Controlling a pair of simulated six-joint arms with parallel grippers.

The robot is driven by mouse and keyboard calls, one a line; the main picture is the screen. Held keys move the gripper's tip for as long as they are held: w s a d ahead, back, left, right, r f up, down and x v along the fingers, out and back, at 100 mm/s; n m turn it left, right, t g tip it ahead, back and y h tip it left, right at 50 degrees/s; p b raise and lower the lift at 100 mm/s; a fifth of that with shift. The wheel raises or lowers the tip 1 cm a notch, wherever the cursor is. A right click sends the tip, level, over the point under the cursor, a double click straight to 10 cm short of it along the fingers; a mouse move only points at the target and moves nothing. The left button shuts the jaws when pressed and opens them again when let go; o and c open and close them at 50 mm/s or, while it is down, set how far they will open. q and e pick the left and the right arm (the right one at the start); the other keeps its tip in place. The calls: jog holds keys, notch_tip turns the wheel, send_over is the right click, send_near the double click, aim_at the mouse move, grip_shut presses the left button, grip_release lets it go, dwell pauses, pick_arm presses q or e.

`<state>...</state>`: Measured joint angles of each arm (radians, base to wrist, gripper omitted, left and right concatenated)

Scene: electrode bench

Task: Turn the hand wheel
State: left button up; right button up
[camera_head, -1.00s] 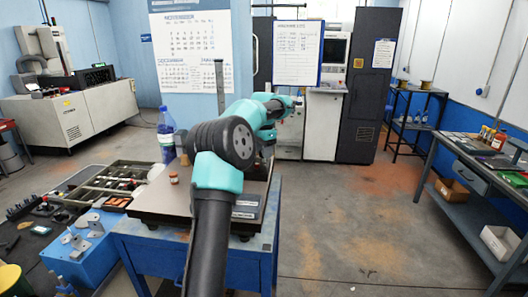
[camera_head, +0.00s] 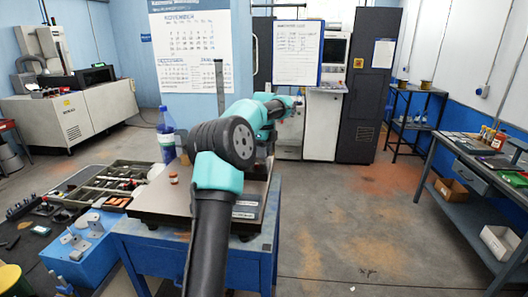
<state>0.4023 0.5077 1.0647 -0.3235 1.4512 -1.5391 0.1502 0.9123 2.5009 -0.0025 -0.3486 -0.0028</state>
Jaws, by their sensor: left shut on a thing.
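My left arm reaches forward over the blue bench toward the tall dark machine at the back. My left gripper (camera_head: 298,103) is small and far off at the machine's front, left of its light control panel. It is shut on a part there, which I take to be the hand wheel. The wheel's rim and spokes cannot be made out, being tiny and mostly hidden behind the gripper and wrist. My right gripper is not in view.
A blue bench with a dark plate (camera_head: 165,200) stands below my arm. A bottle (camera_head: 166,135) and a small orange-brown jar (camera_head: 173,178) are near it. A parts tray (camera_head: 110,180) lies at left. A workbench (camera_head: 480,160) is at right; the floor between is clear.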

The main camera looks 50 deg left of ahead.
pick_arm(q)
jog(key=shift+m, duration=1.7)
jog(key=o, duration=0.9)
jog(key=shift+r, duration=0.1)
